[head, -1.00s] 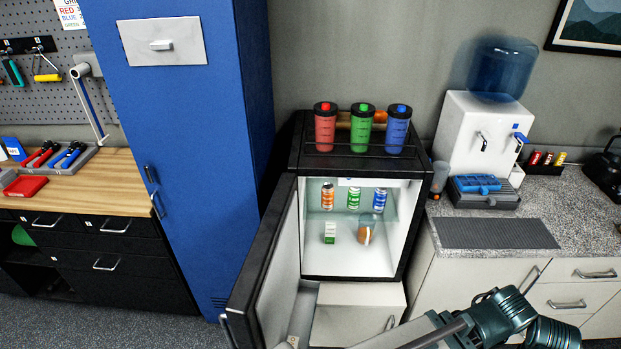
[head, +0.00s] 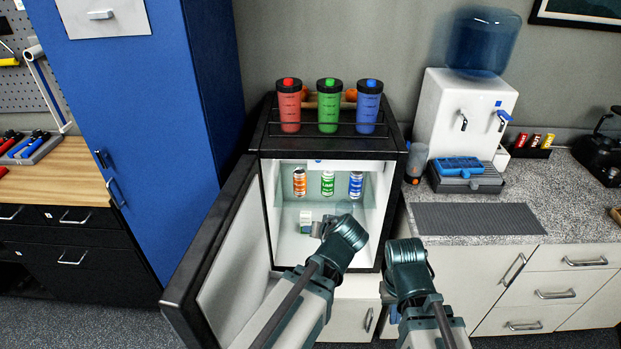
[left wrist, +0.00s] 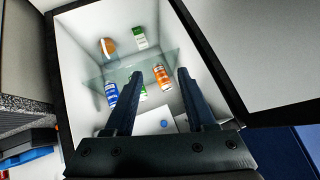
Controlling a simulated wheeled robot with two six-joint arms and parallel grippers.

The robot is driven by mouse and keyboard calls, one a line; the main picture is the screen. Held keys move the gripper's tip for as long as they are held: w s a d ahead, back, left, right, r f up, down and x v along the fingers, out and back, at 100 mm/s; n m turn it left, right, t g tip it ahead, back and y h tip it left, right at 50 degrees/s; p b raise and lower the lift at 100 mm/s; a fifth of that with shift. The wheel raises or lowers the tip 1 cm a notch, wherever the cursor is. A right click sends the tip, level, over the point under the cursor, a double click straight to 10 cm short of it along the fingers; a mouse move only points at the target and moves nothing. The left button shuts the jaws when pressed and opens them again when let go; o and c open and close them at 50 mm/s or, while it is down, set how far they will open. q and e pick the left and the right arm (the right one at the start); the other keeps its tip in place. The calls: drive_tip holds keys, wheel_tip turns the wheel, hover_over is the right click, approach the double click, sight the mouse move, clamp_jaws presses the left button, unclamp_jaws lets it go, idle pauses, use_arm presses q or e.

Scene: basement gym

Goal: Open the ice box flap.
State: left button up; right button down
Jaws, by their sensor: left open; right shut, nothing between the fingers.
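The small fridge stands with its door (head: 235,255) swung open to the left. The ice box flap (left wrist: 150,124) is a white panel with a blue dot, seen between my left fingers in the left wrist view; it looks shut. In the head view only a thin white strip with a blue mark shows under the fridge top. My right gripper (head: 393,312) is shut and empty, low outside the fridge's right side.
Orange, green and blue cans (head: 328,184) stand on a glass shelf (left wrist: 140,66), with a green-white carton (head: 306,221) below. Three shakers (head: 328,106) stand on the fridge top. A blue locker (head: 150,120) is left; a counter with a water dispenser (head: 462,115) is right.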

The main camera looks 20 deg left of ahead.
use_arm(q)
drive_tip(key=w+a+r+t+b, duration=0.3)
drive_tip(key=w+r+t+b, duration=0.1)
drive_tip(key=w+t+b, duration=0.5)
drive_tip(key=shift+w+n+t+h, duration=0.3)
drive_tip(key=shift+w+t+h, duration=0.1)
drive_tip(key=shift+w+t, duration=0.55)
use_arm(e)
wheel_tip(320, 180, down, 11)
drive_tip(key=shift+f, duration=0.2)
use_arm(q)
drive_tip(key=shift+w, duration=0.15)
